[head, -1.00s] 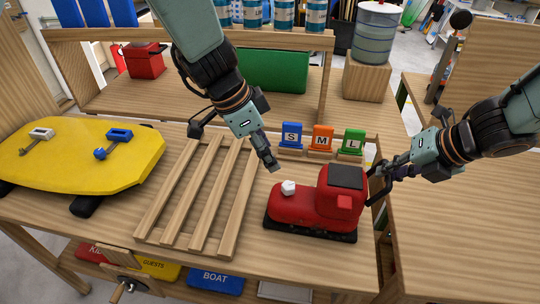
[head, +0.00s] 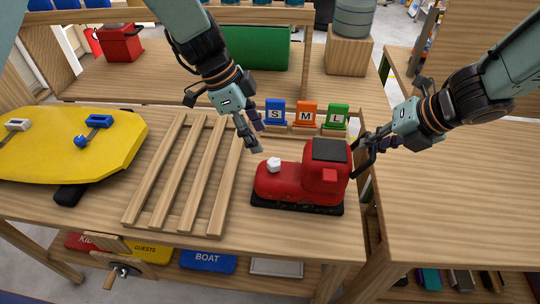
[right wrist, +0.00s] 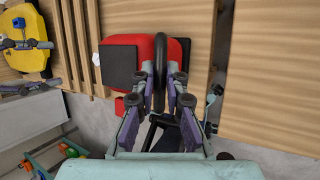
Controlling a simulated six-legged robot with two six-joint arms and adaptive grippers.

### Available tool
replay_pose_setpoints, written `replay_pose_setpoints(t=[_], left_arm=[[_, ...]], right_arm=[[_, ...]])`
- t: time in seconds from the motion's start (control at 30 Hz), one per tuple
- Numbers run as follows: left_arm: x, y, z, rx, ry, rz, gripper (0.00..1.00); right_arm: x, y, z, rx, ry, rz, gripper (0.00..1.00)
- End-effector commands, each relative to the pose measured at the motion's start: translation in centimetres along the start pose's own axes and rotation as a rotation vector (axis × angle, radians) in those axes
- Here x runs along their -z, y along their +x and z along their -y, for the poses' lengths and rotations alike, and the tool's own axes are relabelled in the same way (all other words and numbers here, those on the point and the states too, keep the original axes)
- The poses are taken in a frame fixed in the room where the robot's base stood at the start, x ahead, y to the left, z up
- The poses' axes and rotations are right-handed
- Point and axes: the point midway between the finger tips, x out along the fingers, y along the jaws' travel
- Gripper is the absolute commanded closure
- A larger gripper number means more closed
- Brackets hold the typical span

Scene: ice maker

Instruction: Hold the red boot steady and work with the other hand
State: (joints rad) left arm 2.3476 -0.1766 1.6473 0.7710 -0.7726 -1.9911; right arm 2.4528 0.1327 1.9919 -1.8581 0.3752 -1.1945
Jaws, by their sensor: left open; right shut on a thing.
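The red boot (head: 285,183) stands upright on its black sole on the bench, toe to the left. It has a black top, a small red block on its side and a white knob (head: 273,164) on the toe. My right gripper (head: 364,155) is shut on the black loop (right wrist: 160,72) at the boot's heel; the right wrist view shows its fingers on both sides of the loop. My left gripper (head: 259,141) is open and empty, just above and behind the toe and knob, apart from them.
A slatted wooden rack (head: 187,180) lies left of the boot, with a yellow board (head: 60,145) beyond it. Blue, orange and green S, M, L markers (head: 305,114) stand behind the boot. A gap separates this bench from the right table (head: 450,205).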

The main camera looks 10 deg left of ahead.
Motion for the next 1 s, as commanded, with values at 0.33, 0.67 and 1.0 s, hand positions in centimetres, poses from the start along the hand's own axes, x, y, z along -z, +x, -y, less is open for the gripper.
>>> replay_pose_setpoints(t=[0.33,0.67,1.0], left_arm=[[0.0,6.4,-0.1,-0.002,-0.001,0.001,0.46],[0.0,8.6,0.0,0.001,-0.002,0.0,0.46],[0.0,8.6,0.0,0.001,-0.002,0.0,0.55]], right_arm=[[0.1,0.1,0.0,0.001,-0.001,-0.003,1.0],[0.1,0.1,0.0,0.0,-0.001,-0.003,1.0],[0.1,0.0,0.0,0.0,-0.001,-0.003,1.0]])
